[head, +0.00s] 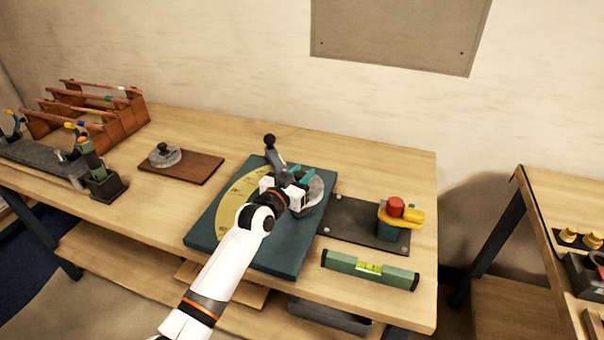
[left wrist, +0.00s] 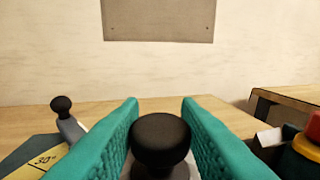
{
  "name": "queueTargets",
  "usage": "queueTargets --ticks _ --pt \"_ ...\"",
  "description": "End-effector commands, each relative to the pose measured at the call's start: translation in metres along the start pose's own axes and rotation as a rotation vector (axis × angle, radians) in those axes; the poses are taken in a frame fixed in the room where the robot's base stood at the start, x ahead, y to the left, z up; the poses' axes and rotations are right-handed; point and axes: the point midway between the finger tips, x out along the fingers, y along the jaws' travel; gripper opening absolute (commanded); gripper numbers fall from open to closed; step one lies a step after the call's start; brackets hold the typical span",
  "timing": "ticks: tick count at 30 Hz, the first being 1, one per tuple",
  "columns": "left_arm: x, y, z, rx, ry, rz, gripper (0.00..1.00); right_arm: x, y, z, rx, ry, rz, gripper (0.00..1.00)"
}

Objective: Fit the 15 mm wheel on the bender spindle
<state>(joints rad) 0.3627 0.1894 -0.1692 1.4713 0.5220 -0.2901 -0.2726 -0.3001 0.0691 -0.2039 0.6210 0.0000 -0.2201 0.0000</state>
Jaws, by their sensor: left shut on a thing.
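The bender (head: 205,226) is a teal plate with a yellow angle scale and a grey lever with a black ball end (head: 270,140). My left gripper (head: 297,177) is over the bender, shut on the black knob (left wrist: 160,138) of a grey wheel. The grey wheel (head: 316,191) shows beside and below the fingers, at the right part of the bender; no size mark is readable. The spindle is hidden, and I cannot tell whether the wheel sits on it. The lever also shows left of the fingers in the left wrist view (left wrist: 68,122). My right gripper is not in view.
Another grey wheel (head: 164,156) with a dark knob lies on a brown board (head: 203,167). A dark plate (head: 345,222) with a red and yellow device (head: 397,212) is right of the bender. A green level (head: 370,270) lies in front. A pipe rack (head: 120,122) stands at left.

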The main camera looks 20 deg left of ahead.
Motion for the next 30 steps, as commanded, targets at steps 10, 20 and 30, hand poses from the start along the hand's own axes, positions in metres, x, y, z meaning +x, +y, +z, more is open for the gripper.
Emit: queueTargets --ticks 10,20,30 --pt "0.002 0.0 -0.036 0.0 -0.003 0.0 0.0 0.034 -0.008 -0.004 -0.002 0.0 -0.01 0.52" --pt "0.003 0.0 -0.053 0.001 -0.004 0.0 0.0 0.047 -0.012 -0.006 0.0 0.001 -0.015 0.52" --pt "0.003 0.0 -0.052 0.0 -0.003 0.0 0.45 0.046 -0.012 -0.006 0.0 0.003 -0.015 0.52"
